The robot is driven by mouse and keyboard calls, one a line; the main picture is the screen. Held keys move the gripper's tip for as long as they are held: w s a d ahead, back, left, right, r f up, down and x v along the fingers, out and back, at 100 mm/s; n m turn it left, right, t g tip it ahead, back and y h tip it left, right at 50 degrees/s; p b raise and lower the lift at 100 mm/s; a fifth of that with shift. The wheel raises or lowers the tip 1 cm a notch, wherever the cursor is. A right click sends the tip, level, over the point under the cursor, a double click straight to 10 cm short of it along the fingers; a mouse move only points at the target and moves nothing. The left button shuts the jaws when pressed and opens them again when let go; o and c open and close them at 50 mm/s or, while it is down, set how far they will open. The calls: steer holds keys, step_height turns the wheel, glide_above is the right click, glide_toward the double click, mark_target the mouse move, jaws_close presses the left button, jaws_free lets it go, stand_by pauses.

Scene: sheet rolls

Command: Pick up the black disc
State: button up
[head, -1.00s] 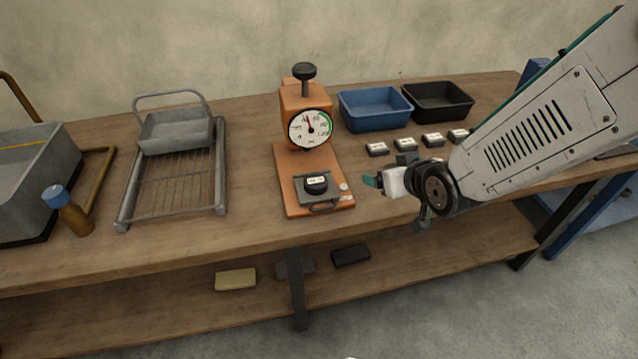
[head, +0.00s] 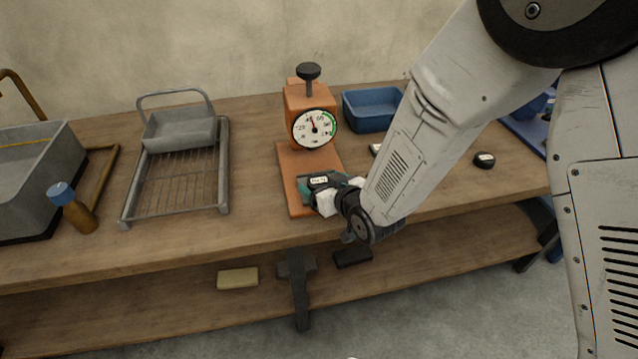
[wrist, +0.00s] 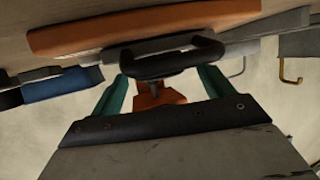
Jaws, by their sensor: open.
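A black disc with a white label (head: 319,181) sits at the front of the orange dial press (head: 284,166), partly hidden by my gripper. A second black disc (head: 484,159) with a pale label lies on the bench at the right. My gripper (head: 322,189) is open at the press's front, its teal fingers close around the first disc's area. In the wrist view, my open fingers (wrist: 163,76) lie either side of a black loop handle (wrist: 175,57) below the orange base (wrist: 140,28). No disc shows clearly there, and I cannot tell any contact.
A blue bin (head: 371,110) stands behind, right of the press. A wire rack with a grey tray (head: 180,129) stands left, beside a blue-capped bottle (head: 72,208) and a grey bin (head: 35,170). My arm hides much of the bench's right side.

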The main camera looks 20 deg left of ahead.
steer(key=shift+w+a+f, duration=0.15)
steer(key=shift+a, duration=0.05)
steer(key=c, duration=1.2)
